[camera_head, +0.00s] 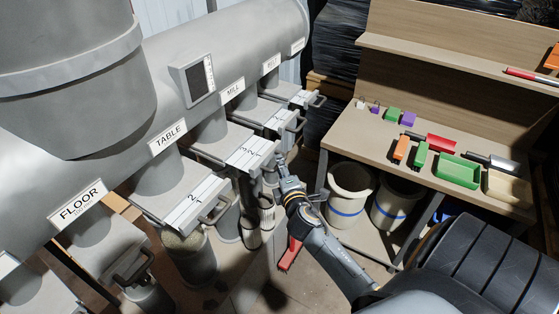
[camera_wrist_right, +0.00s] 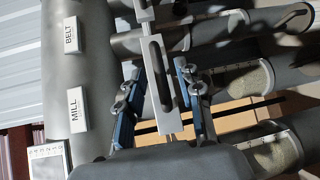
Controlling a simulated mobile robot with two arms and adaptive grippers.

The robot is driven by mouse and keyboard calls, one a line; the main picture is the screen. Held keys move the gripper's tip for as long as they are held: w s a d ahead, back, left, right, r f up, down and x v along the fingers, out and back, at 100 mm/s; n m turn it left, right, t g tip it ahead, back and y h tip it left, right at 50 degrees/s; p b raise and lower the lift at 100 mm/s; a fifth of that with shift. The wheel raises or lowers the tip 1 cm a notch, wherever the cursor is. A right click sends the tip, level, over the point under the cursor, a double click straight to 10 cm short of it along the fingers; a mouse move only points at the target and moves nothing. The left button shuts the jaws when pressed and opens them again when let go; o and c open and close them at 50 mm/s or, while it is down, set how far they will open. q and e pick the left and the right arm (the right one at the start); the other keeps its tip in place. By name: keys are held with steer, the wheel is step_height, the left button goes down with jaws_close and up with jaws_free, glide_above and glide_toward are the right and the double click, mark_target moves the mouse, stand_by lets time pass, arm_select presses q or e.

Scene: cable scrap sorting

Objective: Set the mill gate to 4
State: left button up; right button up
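The mill gate (camera_head: 240,150) is a grey slide plate under the stub with the MILL label (camera_head: 233,90). Its marked white scale faces up, but I cannot read its setting reliably. Its handle sticks out on the right, towards my right gripper (camera_head: 281,163). In the right wrist view, a grey bar handle with a dark slot (camera_wrist_right: 158,90) runs between the two blue fingers of my right gripper (camera_wrist_right: 158,78). The fingers stand apart on either side of the handle, with gaps showing. The MILL label (camera_wrist_right: 77,110) is at left. My left gripper is not in view.
Neighbouring gates carry similar handles: the table gate (camera_head: 187,205) nearer, and the belt gate (camera_head: 268,114) beyond. A workbench (camera_head: 345,135) with coloured trays stands at right, with white buckets (camera_head: 350,185) below. A red object (camera_head: 290,254) lies on the floor.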

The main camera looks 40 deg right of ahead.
steer(key=shift+x, duration=1.2)
jaws_close()
